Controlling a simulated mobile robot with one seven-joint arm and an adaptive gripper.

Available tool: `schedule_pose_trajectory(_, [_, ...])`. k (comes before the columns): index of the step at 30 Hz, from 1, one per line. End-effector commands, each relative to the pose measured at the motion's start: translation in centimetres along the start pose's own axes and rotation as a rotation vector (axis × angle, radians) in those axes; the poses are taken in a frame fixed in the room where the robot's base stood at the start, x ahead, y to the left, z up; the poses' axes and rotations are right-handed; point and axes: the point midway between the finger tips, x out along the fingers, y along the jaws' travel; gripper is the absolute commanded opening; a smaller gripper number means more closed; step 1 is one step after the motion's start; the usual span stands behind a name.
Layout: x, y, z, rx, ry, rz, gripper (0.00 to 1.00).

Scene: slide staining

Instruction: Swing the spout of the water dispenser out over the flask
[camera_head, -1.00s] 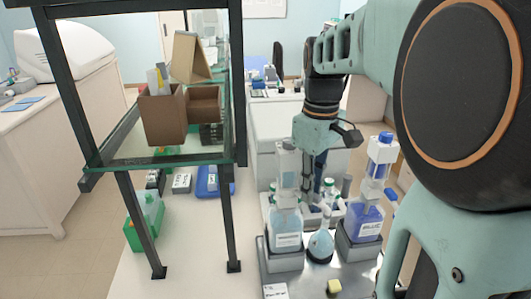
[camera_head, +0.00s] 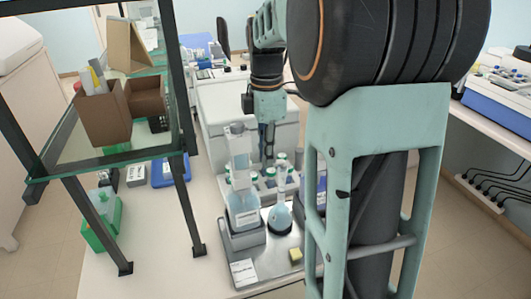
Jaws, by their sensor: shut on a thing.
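The water dispenser (camera_head: 243,205) is a clear bottle with a white label and a tall pump head, upright on a grey stand in the head view. The flask (camera_head: 281,217) is small and round with pale blue liquid, just right of the dispenser on the metal tray. My gripper (camera_head: 267,157) points down beside the dispenser's pump head, above and behind the flask. Its fingers are shut on what appears to be the dispenser's spout. The spout is too small and covered to tell its exact direction.
A yellow block (camera_head: 295,255) and a white card (camera_head: 243,271) lie in front. A glass-shelved black rack (camera_head: 187,150) stands to the left.

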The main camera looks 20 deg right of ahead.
Motion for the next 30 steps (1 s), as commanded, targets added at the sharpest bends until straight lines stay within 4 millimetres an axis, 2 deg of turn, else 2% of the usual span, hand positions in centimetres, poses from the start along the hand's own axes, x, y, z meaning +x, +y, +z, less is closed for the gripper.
schedule_pose_trajectory(9, [-0.09, 0.51, -0.03, -0.07, 0.0, 0.002, 0.0])
schedule_pose_trajectory(21, [-0.08, 0.54, -0.05, -0.075, 0.0, 0.003, 0.0])
schedule_pose_trajectory(22, [-0.08, 0.54, -0.05, -0.075, 0.0, 0.003, 0.16])
schedule_pose_trajectory(24, [-0.08, 0.54, -0.05, -0.075, 0.0, 0.002, 0.23])
schedule_pose_trajectory(26, [-0.06, 0.53, -0.05, -0.075, 0.0, 0.002, 0.3])
schedule_pose_trajectory(30, [-0.04, 0.51, -0.04, -0.074, 0.0, 0.001, 0.3])
